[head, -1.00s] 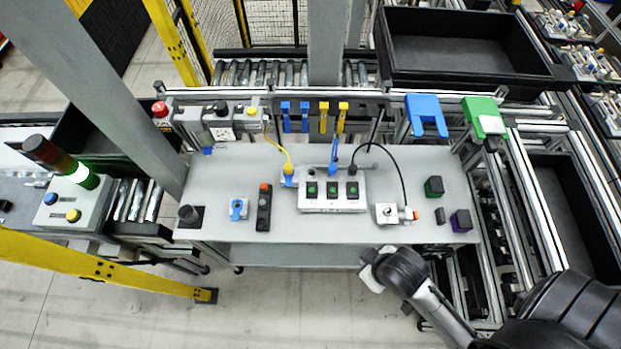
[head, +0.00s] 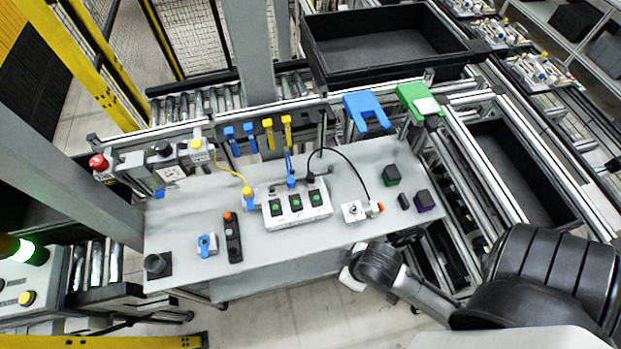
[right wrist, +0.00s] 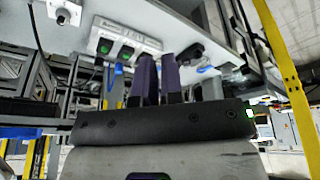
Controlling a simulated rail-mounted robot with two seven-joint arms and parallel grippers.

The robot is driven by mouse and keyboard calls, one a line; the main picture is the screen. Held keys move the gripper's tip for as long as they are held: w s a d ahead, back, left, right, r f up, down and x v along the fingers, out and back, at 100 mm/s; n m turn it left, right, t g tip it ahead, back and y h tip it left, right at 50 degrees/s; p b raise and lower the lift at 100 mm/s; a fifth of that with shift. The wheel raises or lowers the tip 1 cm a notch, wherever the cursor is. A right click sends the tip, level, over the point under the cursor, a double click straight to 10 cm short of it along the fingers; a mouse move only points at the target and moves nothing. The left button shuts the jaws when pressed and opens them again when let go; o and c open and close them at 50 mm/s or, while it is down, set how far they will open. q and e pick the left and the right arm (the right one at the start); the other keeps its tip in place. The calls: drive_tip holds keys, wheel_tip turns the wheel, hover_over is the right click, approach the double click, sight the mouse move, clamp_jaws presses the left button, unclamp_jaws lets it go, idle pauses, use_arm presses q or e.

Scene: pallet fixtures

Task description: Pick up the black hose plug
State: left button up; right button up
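The black hose plug (head: 310,181) sits at the back edge of the white switch block (head: 297,211), on the right of the blue plug. Its black hose (head: 345,153) arcs right and down to a small white valve box (head: 353,211). My right gripper (head: 350,274) is low at the front edge of the table, well apart from the plug. In the right wrist view its two purple fingers (right wrist: 159,78) stand close together with nothing seen between them. The switch block (right wrist: 124,44) shows beyond them. My left gripper is out of view.
The grey table (head: 180,225) also holds a yellow hose plug (head: 247,191), a blue plug (head: 291,180), a black pendant with a red button (head: 232,238), and green (head: 391,175) and purple (head: 425,200) blocks. Blue and yellow clips hang behind.

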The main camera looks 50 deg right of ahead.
drive_tip(key=o, duration=1)
